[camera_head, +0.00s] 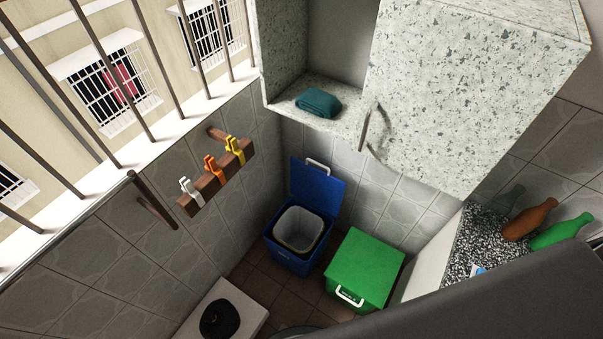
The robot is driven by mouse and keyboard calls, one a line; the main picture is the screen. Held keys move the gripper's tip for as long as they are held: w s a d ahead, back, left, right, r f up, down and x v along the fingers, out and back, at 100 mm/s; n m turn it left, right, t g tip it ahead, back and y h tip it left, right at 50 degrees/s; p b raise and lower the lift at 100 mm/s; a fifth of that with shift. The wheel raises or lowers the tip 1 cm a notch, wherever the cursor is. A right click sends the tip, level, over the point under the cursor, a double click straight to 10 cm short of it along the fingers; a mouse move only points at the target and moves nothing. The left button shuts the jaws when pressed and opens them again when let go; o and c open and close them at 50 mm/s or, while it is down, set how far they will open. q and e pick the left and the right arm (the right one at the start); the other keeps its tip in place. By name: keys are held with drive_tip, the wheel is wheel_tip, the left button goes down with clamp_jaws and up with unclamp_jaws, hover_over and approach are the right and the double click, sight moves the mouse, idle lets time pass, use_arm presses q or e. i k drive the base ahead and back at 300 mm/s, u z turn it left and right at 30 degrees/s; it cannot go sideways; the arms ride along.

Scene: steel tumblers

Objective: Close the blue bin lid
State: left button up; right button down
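The blue bin (284,259) stands on the floor in the corner, near the middle of the head view. Its blue lid (318,191) is open and stands up at the back of the bin, close to the tiled wall. A pale handle (317,166) is on the lid's upper edge. A light grey inner bucket or liner shows inside the bin. Neither of my grippers is in view.
A green bin (365,268) with its lid shut stands right of the blue bin. A speckled cabinet (470,80) hangs above. A peg rail (215,180) is on the left wall. Bottles (528,219) stand on a counter at right. A white box (248,308) stands front left.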

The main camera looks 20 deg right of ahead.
sight(324, 191)
drive_tip(key=u, duration=1.35)
drive_tip(key=k, duration=0.85)
drive_tip(key=z, duration=1)
drive_tip(key=i, duration=0.5)
drive_tip(key=u, duration=0.05)
